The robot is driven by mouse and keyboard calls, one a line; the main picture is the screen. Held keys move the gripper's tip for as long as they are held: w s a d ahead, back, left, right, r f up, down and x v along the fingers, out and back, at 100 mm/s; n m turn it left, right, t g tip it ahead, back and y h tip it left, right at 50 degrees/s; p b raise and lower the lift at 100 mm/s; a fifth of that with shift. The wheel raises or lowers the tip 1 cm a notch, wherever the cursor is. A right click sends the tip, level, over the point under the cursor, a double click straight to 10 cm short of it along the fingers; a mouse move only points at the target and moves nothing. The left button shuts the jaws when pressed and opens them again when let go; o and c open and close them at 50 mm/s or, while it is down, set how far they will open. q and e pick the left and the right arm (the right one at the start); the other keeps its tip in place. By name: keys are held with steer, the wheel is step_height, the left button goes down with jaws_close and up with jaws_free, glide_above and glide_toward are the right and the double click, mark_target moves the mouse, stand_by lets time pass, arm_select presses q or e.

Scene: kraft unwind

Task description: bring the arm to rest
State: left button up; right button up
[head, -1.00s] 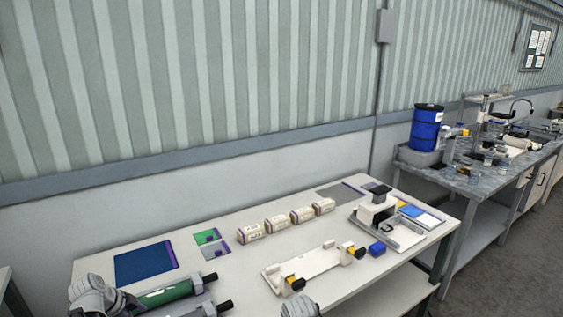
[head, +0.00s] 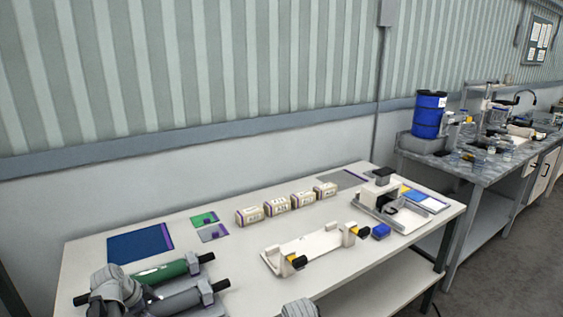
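Grey rounded links of my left arm show at the lower left, in front of the left ends of a green roll (head: 165,272) and a grey roll (head: 178,300). A small grey piece of my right arm shows at the bottom edge, right of centre. No fingertips of either gripper can be made out, so whether they are open or shut is hidden. No held object shows.
The white table (head: 350,268) carries a blue mat (head: 138,243), several labelled packs (head: 276,207), a white cradle (head: 305,250) with black knobs, a blue block (head: 381,231) and a white device (head: 380,190). A grey bench (head: 450,165) with a blue drum (head: 428,115) stands right.

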arm_select(q)
step_height(320, 180, up, 11)
steer(key=p, duration=1)
steer(key=shift+f, duration=0.1)
